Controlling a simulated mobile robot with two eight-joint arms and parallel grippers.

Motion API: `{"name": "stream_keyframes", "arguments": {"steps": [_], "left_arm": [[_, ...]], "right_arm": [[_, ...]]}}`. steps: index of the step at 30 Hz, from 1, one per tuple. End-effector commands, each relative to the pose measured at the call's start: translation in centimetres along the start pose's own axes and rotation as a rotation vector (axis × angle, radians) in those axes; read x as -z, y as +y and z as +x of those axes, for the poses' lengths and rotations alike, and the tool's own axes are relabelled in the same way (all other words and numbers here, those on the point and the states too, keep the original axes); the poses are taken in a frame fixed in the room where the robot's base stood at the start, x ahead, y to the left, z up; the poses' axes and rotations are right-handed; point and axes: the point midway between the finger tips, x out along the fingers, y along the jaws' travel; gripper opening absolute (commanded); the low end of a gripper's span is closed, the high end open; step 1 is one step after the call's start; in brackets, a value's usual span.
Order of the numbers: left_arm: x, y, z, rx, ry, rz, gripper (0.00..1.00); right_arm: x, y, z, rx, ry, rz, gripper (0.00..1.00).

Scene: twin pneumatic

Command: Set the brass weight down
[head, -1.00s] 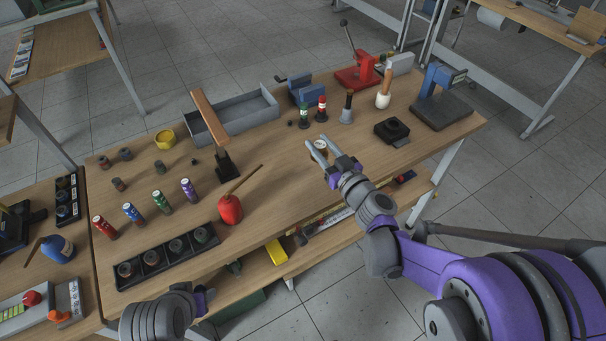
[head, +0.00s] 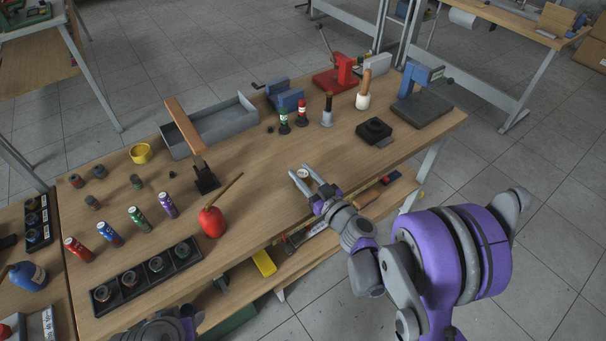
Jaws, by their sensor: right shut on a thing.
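My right gripper (head: 300,175) is over the middle-right part of the wooden bench, near its front edge. Its two grey fingers are shut on a small round thing with a pale top, which I take to be the brass weight (head: 303,174). The fingers hide much of its sides. I cannot tell whether it touches the bench top or hangs just above it. My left gripper (head: 192,318) is at the bottom edge, mostly out of view, and its fingers cannot be made out.
The bench top (head: 270,205) is clear around the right gripper. Behind are small bottles (head: 302,113), a grey tray (head: 235,128) and a red press (head: 337,79).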

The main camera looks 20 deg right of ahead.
Motion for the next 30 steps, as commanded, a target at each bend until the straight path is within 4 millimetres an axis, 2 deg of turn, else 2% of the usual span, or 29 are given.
{"name": "stream_keyframes", "arguments": {"steps": [5,6,10,22,26,30], "left_arm": [[-0.2,0.0,0.4,0.0,-0.001,0.0,0.5],[-0.2,0.0,0.3,0.0,-0.001,0.0,0.5],[-0.1,0.0,0.2,0.0,-0.001,0.0,0.5],[0.1,0.0,-0.1,0.0,0.0,0.0,0.5],[-0.1,0.0,0.2,0.0,-0.001,0.0,0.5],[-0.3,0.0,0.5,0.0,-0.002,0.0,0.5]], "right_arm": [[-0.5,0.0,0.0,0.0,0.0,0.0,0.0],[-0.4,0.0,0.0,0.0,0.0,0.0,0.48],[-0.3,0.0,0.0,0.0,0.0,0.0,0.71],[0.2,0.0,-0.2,-0.001,0.0,0.0,0.71],[0.0,0.1,-2.3,-0.003,0.0,0.0,0.71],[-0.1,0.1,-5.5,-0.004,0.0,-0.001,0.71]]}}
